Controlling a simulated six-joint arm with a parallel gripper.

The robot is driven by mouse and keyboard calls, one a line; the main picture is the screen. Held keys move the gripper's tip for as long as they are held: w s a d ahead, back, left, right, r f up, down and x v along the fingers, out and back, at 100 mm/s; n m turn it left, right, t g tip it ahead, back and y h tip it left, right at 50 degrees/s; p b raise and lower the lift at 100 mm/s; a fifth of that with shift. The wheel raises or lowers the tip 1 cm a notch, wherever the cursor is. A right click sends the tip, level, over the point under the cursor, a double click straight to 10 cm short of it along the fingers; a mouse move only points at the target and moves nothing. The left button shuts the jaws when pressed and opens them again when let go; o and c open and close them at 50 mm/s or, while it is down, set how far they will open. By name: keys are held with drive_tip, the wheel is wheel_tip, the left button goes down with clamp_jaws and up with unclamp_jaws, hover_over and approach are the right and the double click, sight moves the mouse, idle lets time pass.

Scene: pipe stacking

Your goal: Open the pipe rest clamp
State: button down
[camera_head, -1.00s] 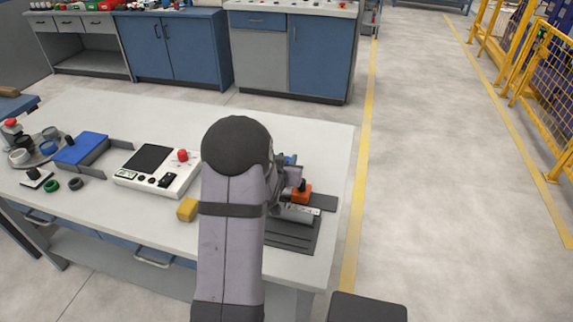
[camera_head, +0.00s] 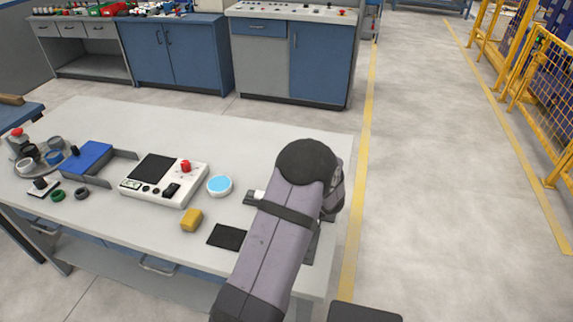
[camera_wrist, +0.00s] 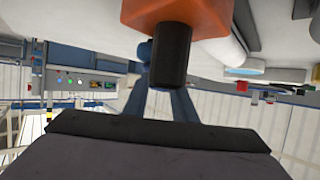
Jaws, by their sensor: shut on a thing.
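The pipe rest clamp shows in the wrist view as an orange block (camera_wrist: 178,16) with a black cylindrical handle (camera_wrist: 171,55). In the head view my arm hides the clamp, the handle and my fingertips. A pale pipe-like end (camera_head: 255,197) sticks out to the left of my arm. I cannot tell how far the clamp is open.
A white control box (camera_head: 164,178) with a red button stands left of my arm. A round blue-topped piece (camera_head: 219,186), a yellow block (camera_head: 192,220) and a black pad (camera_head: 227,237) lie nearby. A blue tray (camera_head: 88,157) is further left. The table's back middle is clear.

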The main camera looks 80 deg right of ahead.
drive_tip(key=shift+s+d+r+n+t+y+p, duration=0.1)
drive_tip(key=shift+r+n+t+y+p, duration=0.1)
drive_tip(key=shift+n+t+y+p, duration=0.5)
drive_tip(key=n+t+y, duration=0.1)
drive_tip(key=n+y, duration=0.1)
drive_tip(key=n, duration=0.1)
drive_tip(key=shift+f+t+b, duration=0.25)
drive_tip(key=shift+t+b, duration=0.1)
drive_tip(key=shift+t, duration=0.05)
drive_tip(key=shift+n+t+y+b, duration=0.4)
drive_tip(key=shift+n+y+b, duration=0.55)
drive_tip(key=shift+y, duration=0.45)
drive_tip(key=shift+n+y, duration=0.35)
drive_tip(key=shift+y, duration=0.05)
drive_tip(key=shift+w+r+n+y+b, duration=0.2)
drive_tip(key=shift+n+y+b, duration=0.1)
drive_tip(key=shift+b, duration=0.1)
drive_tip(key=c, duration=1.5)
unclamp_jaws()
drive_tip(key=shift+o, duration=0.2)
drive_tip(key=shift+s, duration=0.1)
